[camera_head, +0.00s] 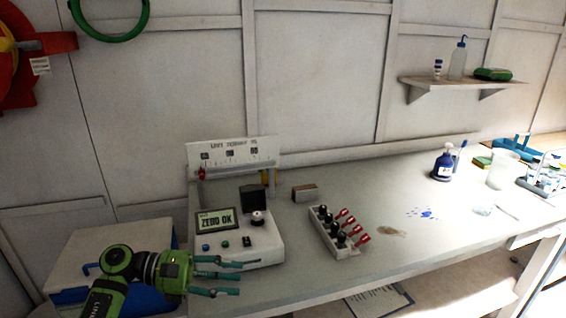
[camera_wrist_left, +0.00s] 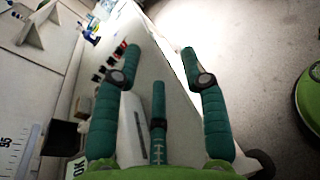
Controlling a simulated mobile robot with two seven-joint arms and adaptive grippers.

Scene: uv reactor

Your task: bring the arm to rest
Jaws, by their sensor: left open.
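My left gripper (camera_head: 222,277) comes in from the left in the head view, low in front of a white instrument (camera_head: 262,240) near the bench's front edge. Its teal fingers are spread and nothing is between them. In the left wrist view the open fingers (camera_wrist_left: 160,75) reach forward over the bench edge, with the floor on the right. The instrument's screen (camera_head: 214,220) reads "ZERO OK". Its box is partly hidden in the wrist view. My right gripper is not in view.
A white rack (camera_head: 327,243) with black and red-topped items stands right of the instrument on the bench (camera_head: 390,205). A small box (camera_head: 305,193) sits behind it. A blue-trimmed white case (camera_head: 75,262) lies beside my arm. Bottles and trays stand at the far right.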

